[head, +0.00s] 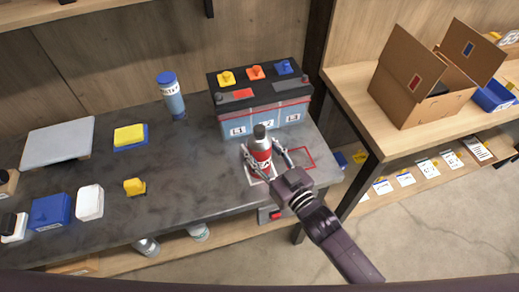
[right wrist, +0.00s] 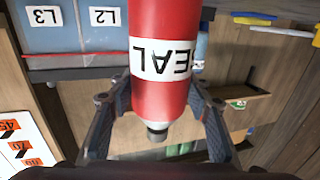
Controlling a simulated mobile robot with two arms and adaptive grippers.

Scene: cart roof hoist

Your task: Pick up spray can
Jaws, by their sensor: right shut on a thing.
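The spray can (head: 260,152) is red with a white band and a dark cap. It stands upright in front of the labelled box near the front right of the dark workbench. My right gripper (head: 266,160) is shut on it, with one finger on each side. In the right wrist view the can (right wrist: 165,90) appears upside down, its white label reading SEAL, between the fingers of my right gripper (right wrist: 158,108). I cannot tell whether the can's base touches the bench. My left gripper is not in view.
Behind the can is the box with L1, L2 and L3 sections (head: 265,118) and coloured knobs. A blue bottle (head: 171,98) stands further left. A red-outlined square (head: 300,158) lies right of the can. An open cardboard box (head: 410,95) sits on the right bench.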

